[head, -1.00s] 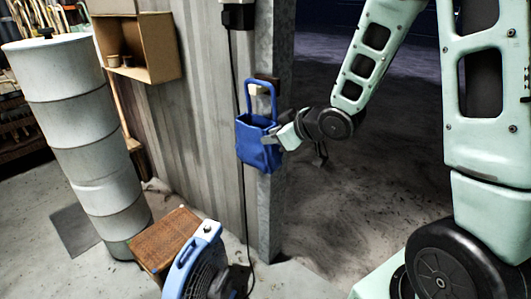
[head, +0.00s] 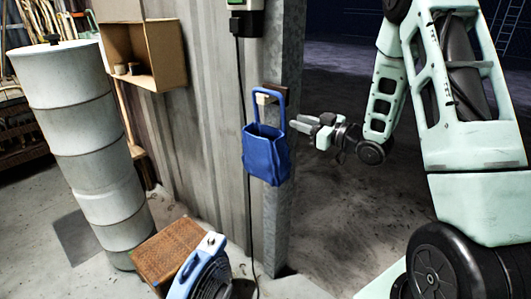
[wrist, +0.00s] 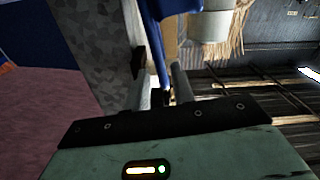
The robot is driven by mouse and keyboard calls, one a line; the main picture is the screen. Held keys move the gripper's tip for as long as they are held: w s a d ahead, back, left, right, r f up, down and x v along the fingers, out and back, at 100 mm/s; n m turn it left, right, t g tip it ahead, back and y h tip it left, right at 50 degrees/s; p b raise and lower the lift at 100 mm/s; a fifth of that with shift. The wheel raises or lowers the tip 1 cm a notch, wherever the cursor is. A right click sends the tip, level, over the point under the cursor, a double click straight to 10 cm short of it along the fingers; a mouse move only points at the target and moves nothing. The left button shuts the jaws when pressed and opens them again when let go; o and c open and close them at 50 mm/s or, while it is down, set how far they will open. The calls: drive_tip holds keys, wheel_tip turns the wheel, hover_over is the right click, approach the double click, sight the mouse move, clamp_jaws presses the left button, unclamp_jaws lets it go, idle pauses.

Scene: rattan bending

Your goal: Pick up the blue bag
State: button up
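The blue bag (head: 266,155) hangs by its tall handle from a small hook block on the grey metal post. It is upright with its top open. My gripper (head: 297,124) is just right of the bag at the height of its upper rim, pointing left at it. I cannot tell whether the fingertips touch the bag. In the wrist view my gripper (wrist: 163,82) shows two fingers apart, and a blue strip of the bag (wrist: 155,42) shows beyond and between them. Nothing appears held.
The metal post (head: 276,225) ends a corrugated wall. A wooden box shelf (head: 150,45) is on that wall. A tall white drum stack (head: 85,150) stands left. A brown woven stool (head: 168,250) and a blue fan (head: 208,270) stand below. Open floor lies right of the post.

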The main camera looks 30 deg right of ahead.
sight(285, 116)
drive_tip(key=x, duration=0.4)
drive_tip(key=shift+p, duration=0.3)
drive_tip(key=x, duration=0.1)
drive_tip(key=p+x, duration=0.1)
drive_tip(key=x, duration=0.3)
drive_tip(key=shift+w+r, duration=0.15)
drive_tip(key=shift+r, duration=0.15)
clamp_jaws()
